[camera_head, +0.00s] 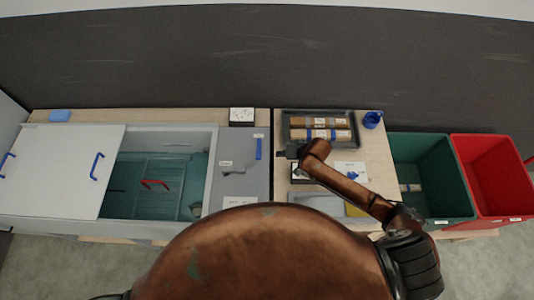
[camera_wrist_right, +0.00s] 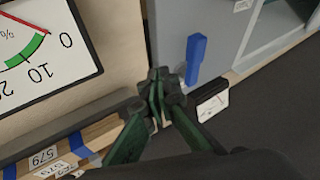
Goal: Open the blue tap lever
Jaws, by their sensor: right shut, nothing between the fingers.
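The blue tap lever (camera_head: 259,148) stands on the grey panel right of the open teal compartment. It also shows in the right wrist view as an upright blue bar (camera_wrist_right: 196,58) just beyond my fingertips. My right gripper (camera_head: 283,153) is right of the lever, with a gap between them in the head view. In the right wrist view its green fingers (camera_wrist_right: 160,88) are closed together and empty. My left gripper is not in view.
Green (camera_head: 440,150) and red (camera_head: 490,160) bins are further right. A white lid (camera_head: 60,170) has blue handles.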

